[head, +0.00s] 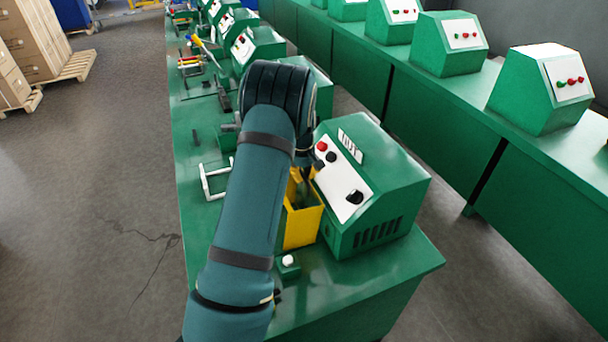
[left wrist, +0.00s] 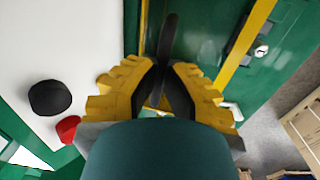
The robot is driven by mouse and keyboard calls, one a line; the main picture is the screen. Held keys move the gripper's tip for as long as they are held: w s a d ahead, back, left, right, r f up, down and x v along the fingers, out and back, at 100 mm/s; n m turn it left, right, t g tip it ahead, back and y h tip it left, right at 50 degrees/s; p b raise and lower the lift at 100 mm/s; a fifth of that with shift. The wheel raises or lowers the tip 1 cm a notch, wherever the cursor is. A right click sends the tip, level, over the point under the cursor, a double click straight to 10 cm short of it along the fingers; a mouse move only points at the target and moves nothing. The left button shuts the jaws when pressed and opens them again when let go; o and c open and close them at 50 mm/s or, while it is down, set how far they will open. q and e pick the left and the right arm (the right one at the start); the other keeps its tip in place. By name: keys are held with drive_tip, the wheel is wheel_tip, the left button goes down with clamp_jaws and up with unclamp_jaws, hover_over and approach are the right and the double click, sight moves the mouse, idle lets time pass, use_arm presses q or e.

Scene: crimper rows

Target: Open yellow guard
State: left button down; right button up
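The yellow guard (head: 303,226) is at the front of the nearest green crimper machine (head: 385,185), facing the table's front. Its upper part is partly hidden by my left arm. In the left wrist view, yellow edges of the guard (left wrist: 246,45) run beyond the fingers, with dark green between them. My left gripper (left wrist: 165,68) has its black fingertips drawn close together, over the guard area. A dark upright bar (left wrist: 168,30) shows just beyond the tips; I cannot tell whether they touch it. In the head view my left arm mostly hides this gripper. My right gripper is not seen.
A white panel with a red button (head: 322,146) and black knobs is beside the gripper. A small green box with a white button (head: 288,261) sits at the table's front. A white bracket (head: 213,182) lies left of my arm. More machines stand behind.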

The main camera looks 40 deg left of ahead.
use_arm(q)
drive_tip(key=shift+s, duration=0.1)
idle(0.3)
drive_tip(key=shift+s+a+b, duration=0.25)
drive_tip(key=shift+s+b, duration=0.2)
drive_tip(key=s+a+b, duration=0.1)
drive_tip(key=s, duration=0.1)
drive_tip(key=s+r+t+h+b, duration=0.1)
drive_tip(key=s+a+t+b, duration=0.1)
drive_tip(key=s, duration=0.1)
drive_tip(key=shift+s+a+r+b, duration=0.35)
drive_tip(key=shift+s+a, duration=0.2)
drive_tip(key=shift+s, duration=0.2)
